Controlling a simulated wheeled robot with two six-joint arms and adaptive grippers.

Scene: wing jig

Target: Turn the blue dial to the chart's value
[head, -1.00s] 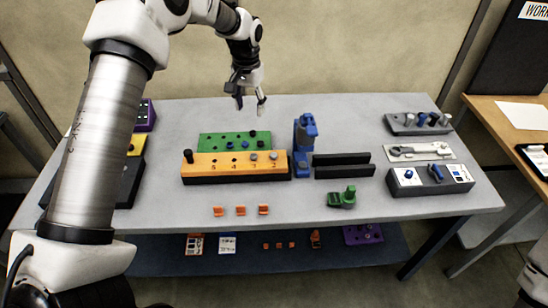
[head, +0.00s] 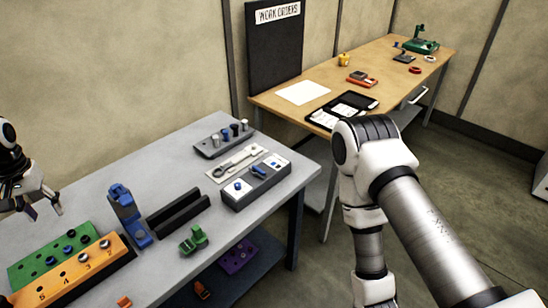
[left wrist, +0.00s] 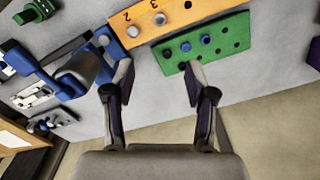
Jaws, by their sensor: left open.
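A grey control box (head: 240,203) sits near the right end of the grey table in the head view. On its top are a round blue knob (head: 238,186), a blue lever-like handle (head: 259,170) and white label plates; which blue part is the dial is not clear. The plate markings are too small to read. My left gripper (head: 45,208) is open and empty above the table's left part, far from the box. In the left wrist view, its open fingers (left wrist: 149,78) are over the table beside the green block. My right arm shows, but its gripper is out of view.
An orange numbered block (head: 95,265), green block (head: 25,268), blue upright clamp (head: 128,218), black rails (head: 180,214) and green part (head: 194,240) stand on the table. A wooden bench (head: 385,75) with a paper (head: 303,92) and black tray stands behind right.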

